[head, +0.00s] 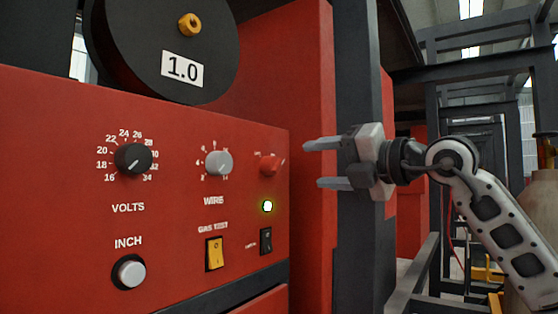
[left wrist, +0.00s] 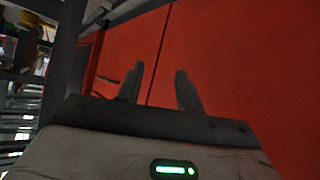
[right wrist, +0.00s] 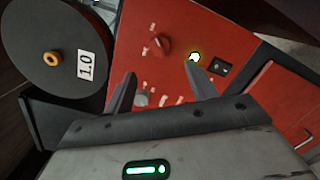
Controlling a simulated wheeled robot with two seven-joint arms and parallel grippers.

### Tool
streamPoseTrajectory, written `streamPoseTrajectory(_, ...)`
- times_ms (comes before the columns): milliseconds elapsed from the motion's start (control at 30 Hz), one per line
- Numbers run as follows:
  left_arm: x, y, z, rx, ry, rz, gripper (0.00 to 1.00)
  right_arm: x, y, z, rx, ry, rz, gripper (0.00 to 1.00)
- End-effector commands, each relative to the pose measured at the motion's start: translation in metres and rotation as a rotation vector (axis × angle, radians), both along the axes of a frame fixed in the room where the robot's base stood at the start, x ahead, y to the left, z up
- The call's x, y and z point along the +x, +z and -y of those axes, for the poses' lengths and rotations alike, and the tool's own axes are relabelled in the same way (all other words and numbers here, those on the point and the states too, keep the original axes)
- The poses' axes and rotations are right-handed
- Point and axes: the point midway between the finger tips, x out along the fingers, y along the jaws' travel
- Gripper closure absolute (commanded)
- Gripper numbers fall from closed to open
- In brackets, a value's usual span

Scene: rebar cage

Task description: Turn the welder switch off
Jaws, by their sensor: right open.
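The red welder panel (head: 60,190) fills the left of the head view. A red knob (head: 268,164) is above the lamp. The right wrist view also shows the black switch (right wrist: 220,68), the lamp (right wrist: 194,58) and the red knob (right wrist: 162,45). My right gripper (head: 313,164) is open and empty, right of the panel, its fingers pointing left. My left gripper (left wrist: 160,80) is open and empty, facing a red surface; the head view does not show it.
The panel also carries a black volts knob (head: 133,158), a grey wire knob (head: 218,162), a yellow gas-test switch (head: 214,253) and a white inch button (head: 130,272). A black wire spool (head: 125,50) is above. A dark post (head: 358,250) stands behind my right gripper.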

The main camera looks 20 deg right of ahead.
Motion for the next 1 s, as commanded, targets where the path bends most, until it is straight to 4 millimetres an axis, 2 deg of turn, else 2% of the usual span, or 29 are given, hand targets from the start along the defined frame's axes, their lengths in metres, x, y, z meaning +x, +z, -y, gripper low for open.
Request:
streamPoseTrajectory(300,-0.003,0.009,-0.003,0.025,-0.004,-0.02,0.64,0.058,0.004,-0.038,0.002,0.004,-0.001,0.43)
streamPoseTrajectory(500,-0.001,0.014,-0.005,0.03,-0.001,-0.015,0.64,0.081,0.003,-0.052,0.001,0.003,0.001,0.43)
streamPoseTrajectory(933,-0.001,0.012,-0.007,0.034,0.002,-0.018,0.64,0.088,0.0,-0.056,0.0,0.002,0.003,0.43)
streamPoseTrajectory(1000,-0.001,0.012,-0.007,0.034,0.002,-0.018,0.64,0.088,0.0,-0.056,0.0,0.002,0.003,0.62)
